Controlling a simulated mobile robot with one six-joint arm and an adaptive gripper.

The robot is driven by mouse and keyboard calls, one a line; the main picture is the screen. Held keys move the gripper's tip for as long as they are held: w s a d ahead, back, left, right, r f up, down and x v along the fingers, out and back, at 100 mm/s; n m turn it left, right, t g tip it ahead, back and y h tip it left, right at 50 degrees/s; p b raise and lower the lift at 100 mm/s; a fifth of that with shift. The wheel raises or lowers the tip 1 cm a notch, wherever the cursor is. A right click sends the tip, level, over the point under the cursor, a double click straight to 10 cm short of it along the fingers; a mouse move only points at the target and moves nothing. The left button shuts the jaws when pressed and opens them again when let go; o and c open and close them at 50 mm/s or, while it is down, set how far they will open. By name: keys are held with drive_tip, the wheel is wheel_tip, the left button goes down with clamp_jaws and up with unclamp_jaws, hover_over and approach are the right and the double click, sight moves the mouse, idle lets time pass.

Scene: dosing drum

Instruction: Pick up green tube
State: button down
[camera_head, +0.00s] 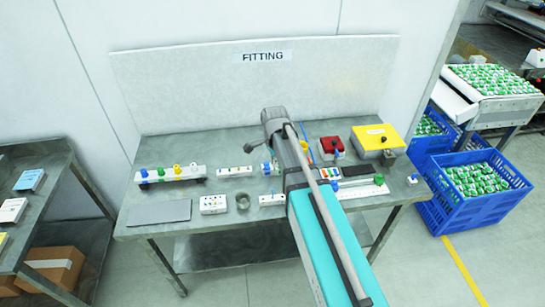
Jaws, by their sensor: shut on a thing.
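Another green-topped piece (379,180) stands at the right end of a long white strip (360,191). I cannot tell which of the two is the tube. My arm reaches over the middle of the table. My gripper cannot be made out; the arm hides it and whatever is beneath it.
The fitting table (145,224) carries a grey mat (159,216), a white socket block (213,204), a dark ring (243,201), a red box (331,150) and a yellow box (378,140). Blue crates (478,217) stand at the right; a shelf (62,240) stands at the left.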

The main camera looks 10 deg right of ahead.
drive_tip(key=shift+s, duration=0.1)
idle(0.6)
drive_tip(key=shift+f+b, duration=1.4)
drive_tip(key=shift+s, duration=0.15)
